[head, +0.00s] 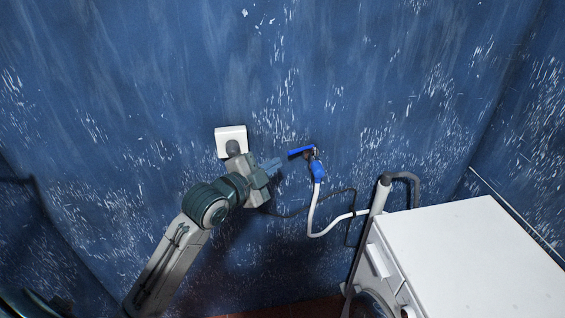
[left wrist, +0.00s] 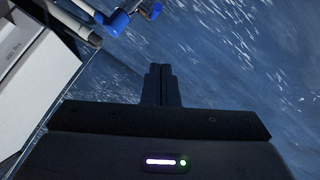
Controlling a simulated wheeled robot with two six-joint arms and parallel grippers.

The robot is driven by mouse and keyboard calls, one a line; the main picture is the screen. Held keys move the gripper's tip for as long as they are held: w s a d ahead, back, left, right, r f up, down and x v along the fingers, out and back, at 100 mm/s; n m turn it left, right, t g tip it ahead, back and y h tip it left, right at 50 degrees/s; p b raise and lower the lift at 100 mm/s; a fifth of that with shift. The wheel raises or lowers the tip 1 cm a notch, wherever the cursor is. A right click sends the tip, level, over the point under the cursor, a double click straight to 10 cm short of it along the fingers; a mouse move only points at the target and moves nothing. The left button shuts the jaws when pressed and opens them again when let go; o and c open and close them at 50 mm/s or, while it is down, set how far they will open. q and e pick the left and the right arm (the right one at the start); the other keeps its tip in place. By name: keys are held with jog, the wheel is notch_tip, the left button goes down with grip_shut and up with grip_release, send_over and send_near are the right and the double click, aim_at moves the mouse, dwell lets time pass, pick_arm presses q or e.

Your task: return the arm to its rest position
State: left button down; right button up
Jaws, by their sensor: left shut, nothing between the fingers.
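My left arm comes in from the lower left in the head view. Its gripper (head: 272,165) is in front of the blue wall, between a white wall socket and a blue-handled valve. In the left wrist view the two dark fingers (left wrist: 160,84) are together with nothing between them. The gripper tip is a little left of the valve (head: 316,165) and looks apart from it. The valve also shows at the top of the left wrist view (left wrist: 117,20). My right gripper is not in view.
A white socket (head: 231,139) with a dark plug is on the wall, partly behind the arm. A white hose (head: 314,212) runs from the valve to a white-topped appliance (head: 470,245) at the lower right. A dark cable hangs below. The wall's upper part is clear.

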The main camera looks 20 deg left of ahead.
pick_arm(q)
jog(key=w+a+f+n+g+y, duration=0.1)
jog(key=w+a+f+n, duration=0.15)
jog(key=f, duration=0.75)
jog(key=w+a+f+n+g+y, duration=0.1)
jog(key=a+f+n+g+y, duration=0.15)
jog(key=f, duration=0.75)
jog(key=s+a+f+n+g, duration=0.1)
jog(key=s+f, duration=0.2)
jog(key=f, duration=0.5)
jog(key=s+a+f+n+g+y, duration=0.1)
jog(key=s+a+f+n, duration=0.1)
jog(key=f, duration=0.6)
jog(key=s+a+f+n+g, duration=0.1)
jog(key=s+f, duration=0.2)
jog(key=f, duration=0.5)
jog(key=s+d+f+n+g, duration=0.2)
jog(key=s+f+n+g, duration=0.3)
jog(key=s+f, duration=2.15)
jog(key=s+d+f+g, duration=0.1)
jog(key=s+f, duration=0.1)
jog(key=s, duration=0.7)
jog(key=s+d+f+g, duration=0.1)
jog(key=s+f+g, duration=0.1)
jog(key=s, duration=0.7)
jog(key=shift+d+f, duration=0.35)
jog(key=shift+g, duration=0.25)
